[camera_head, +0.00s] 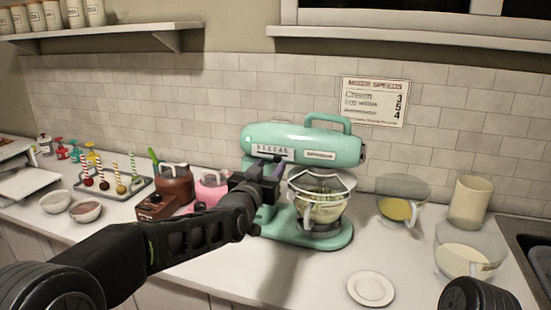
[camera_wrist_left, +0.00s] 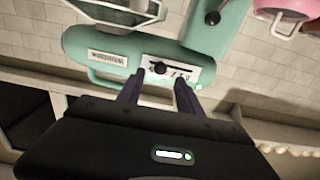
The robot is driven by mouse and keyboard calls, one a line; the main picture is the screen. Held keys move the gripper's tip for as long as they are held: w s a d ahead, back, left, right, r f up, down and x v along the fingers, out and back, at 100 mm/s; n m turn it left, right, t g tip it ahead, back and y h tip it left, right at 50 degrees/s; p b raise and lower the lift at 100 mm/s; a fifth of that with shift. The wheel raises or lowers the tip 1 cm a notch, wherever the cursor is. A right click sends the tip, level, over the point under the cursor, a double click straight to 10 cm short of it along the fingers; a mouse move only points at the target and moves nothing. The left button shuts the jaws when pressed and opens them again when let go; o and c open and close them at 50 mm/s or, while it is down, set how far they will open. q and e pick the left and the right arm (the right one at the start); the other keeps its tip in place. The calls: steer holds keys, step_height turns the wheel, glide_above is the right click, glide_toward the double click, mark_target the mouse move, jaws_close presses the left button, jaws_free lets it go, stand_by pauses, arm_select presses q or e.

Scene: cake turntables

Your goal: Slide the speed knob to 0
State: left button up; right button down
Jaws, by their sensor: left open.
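The teal stand mixer (camera_head: 305,145) stands on the counter. Its white speed panel (camera_head: 270,153) with a row of digits is on the side facing me. The exact number at the knob is too small to read. My left gripper (camera_head: 265,168) is open and empty, just in front of and below the panel. In the left wrist view its fingers (camera_wrist_left: 158,82) point at the panel, apart from each other. Whether they touch the knob I cannot tell.
The mixer's glass bowl (camera_head: 320,207) sits right of my left gripper. A small plate (camera_head: 371,289) lies in front. A speed sign (camera_head: 375,101) hangs on the wall.

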mark_target(276, 159)
arm_select(q)
steer(key=p+x, duration=0.1)
steer(key=x, duration=0.4)
steer(key=shift+p, duration=0.3)
jaws_close()
stand_by(1.1)
